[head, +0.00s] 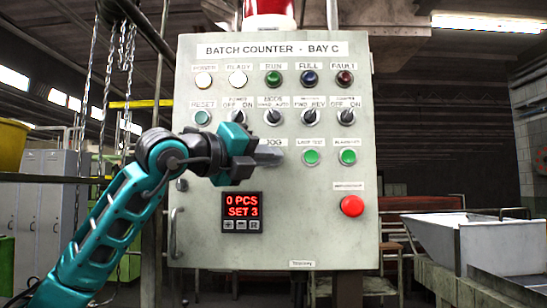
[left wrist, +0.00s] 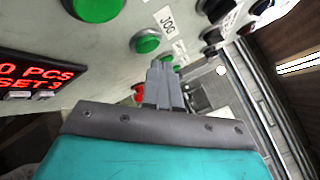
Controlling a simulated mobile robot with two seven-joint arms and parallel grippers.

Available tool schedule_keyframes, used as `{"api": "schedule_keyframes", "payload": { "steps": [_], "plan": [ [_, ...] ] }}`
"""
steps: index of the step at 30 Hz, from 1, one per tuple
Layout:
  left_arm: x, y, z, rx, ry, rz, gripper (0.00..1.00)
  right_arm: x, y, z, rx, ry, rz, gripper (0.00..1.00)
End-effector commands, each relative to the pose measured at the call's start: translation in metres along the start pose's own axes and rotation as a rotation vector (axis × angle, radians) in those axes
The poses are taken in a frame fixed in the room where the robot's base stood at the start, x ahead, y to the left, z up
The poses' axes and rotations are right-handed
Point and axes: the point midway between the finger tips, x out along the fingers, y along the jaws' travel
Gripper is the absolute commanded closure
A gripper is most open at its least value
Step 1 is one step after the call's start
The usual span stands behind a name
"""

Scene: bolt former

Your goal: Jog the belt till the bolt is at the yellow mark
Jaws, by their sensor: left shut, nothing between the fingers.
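The control panel (head: 330,235) faces me, headed BATCH COUNTER - BAY C. My left gripper (head: 272,155) is shut and empty in front of the JOG label (head: 275,142), hiding the button there. In the left wrist view, the closed fingers (left wrist: 161,75) point at the panel. A large green button (left wrist: 95,8) is cut by the top edge, left of the JOG label (left wrist: 167,18). I cannot tell whether the fingertips touch anything. I cannot make out the bolt or the yellow mark. My right gripper is not in view.
Right of the fingers are the green lamp test button (head: 311,157) and another green button (head: 347,157). A red button (head: 352,205) sits below. Selector switches (head: 310,117) are above. The display (head: 242,212) reads 0 PCS, SET 3. A white trough (head: 490,243) stands right.

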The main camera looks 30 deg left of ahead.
Motion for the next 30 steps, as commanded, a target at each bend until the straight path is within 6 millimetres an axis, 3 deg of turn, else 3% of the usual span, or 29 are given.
{"api": "schedule_keyframes", "payload": {
  "steps": [30],
  "plan": [
    [0.0061, 0.0044, 0.0042, 0.0, 0.0, 0.0, 1.0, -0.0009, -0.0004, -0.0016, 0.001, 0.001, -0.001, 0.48]
  ]
}}
